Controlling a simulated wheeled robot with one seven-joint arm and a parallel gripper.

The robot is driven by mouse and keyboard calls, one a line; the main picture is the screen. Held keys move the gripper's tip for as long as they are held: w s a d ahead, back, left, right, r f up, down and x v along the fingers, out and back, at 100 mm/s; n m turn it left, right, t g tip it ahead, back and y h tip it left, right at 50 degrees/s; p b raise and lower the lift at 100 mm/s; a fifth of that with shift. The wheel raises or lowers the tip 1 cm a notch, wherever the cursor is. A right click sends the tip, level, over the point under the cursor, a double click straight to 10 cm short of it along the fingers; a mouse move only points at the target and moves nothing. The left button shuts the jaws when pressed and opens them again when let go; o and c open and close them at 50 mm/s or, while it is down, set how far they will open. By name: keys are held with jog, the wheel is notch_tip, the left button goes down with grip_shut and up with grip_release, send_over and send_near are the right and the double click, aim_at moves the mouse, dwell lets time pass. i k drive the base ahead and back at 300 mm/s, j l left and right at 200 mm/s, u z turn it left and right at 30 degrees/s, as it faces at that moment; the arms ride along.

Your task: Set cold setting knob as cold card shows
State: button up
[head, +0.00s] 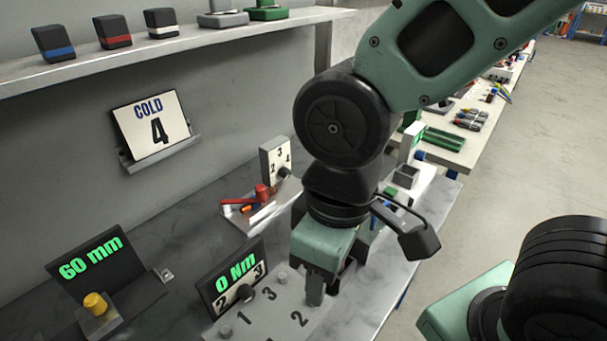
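The cold card (152,130) is a white sign on a wall ledge, reading "COLD" and 4. An upright white dial plate (276,154) with 2, 3 and 4 visible stands on the bench at the back. My gripper (315,291) points down over the numbered plate at the front, nearer to me than the dial. Its fingers overlap in this view, so their opening is unclear. No held object is visible.
A "0 Nm" display (235,272) with another black knob stands behind the numbered plate (262,318). A "60 mm" display (95,258) with a yellow button is at left. Red-handled tools (262,193) lie before the dial. A shelf (95,64) overhangs the back wall.

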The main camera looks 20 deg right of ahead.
aim_at(283, 173)
jog(key=l+u, duration=0.8)
jog(key=l, duration=0.1)
